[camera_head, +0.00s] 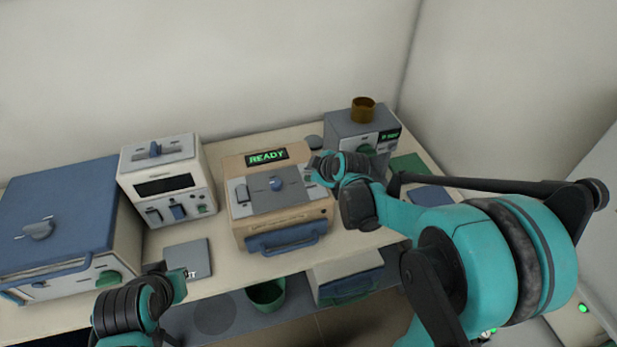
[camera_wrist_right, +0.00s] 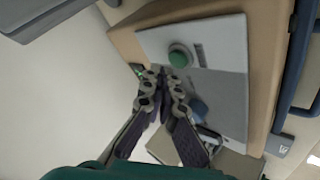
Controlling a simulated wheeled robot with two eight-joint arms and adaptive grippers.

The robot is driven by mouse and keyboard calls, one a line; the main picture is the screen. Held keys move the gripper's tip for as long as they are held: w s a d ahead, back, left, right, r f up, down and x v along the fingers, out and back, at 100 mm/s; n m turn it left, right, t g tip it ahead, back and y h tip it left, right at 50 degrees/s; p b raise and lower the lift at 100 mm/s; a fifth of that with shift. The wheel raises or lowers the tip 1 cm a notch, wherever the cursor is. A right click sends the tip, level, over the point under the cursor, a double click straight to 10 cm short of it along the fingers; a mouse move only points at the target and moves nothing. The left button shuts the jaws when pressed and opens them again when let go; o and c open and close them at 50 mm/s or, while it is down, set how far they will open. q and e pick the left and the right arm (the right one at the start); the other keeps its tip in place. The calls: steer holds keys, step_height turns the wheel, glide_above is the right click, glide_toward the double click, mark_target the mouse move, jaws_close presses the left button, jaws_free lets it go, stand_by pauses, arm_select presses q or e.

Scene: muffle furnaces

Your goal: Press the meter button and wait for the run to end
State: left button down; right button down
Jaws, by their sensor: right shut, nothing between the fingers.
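The beige meter (camera_head: 290,215) with a lit READY display (camera_head: 267,157) stands mid-bench; a blue-grey knob (camera_head: 276,183) is on its grey top. In the right wrist view, a round green button (camera_wrist_right: 178,57) sits on its pale grey panel (camera_wrist_right: 222,42). My right gripper (camera_head: 317,166) is at the meter's right side in the head view, partly hidden by its own wrist. In the right wrist view its fingers (camera_wrist_right: 163,76) are shut and empty, with tips close to the button; contact cannot be told. My left wrist shows at lower left; its fingers cannot be made out.
A blue-topped furnace (camera_head: 62,215) and a white instrument (camera_head: 166,180) stand left. A grey unit (camera_head: 352,133) with a brown cup (camera_head: 363,109) stands behind right. A grey plate (camera_head: 188,257) lies before the white instrument. A green container (camera_head: 266,293) is below the bench front.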

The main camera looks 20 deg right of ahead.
steer(key=shift+f+b, duration=0.3)
steer(key=shift+f, duration=0.15)
steer(key=shift+f+b, duration=0.4)
steer(key=shift+f, duration=0.05)
stand_by(0.5)
stand_by(0.4)
steer(key=shift+r+p, duration=0.75)
steer(key=shift+r, duration=0.2)
step_height(320, 180, up, 5)
steer(key=p, duration=0.4)
stand_by(0.5)
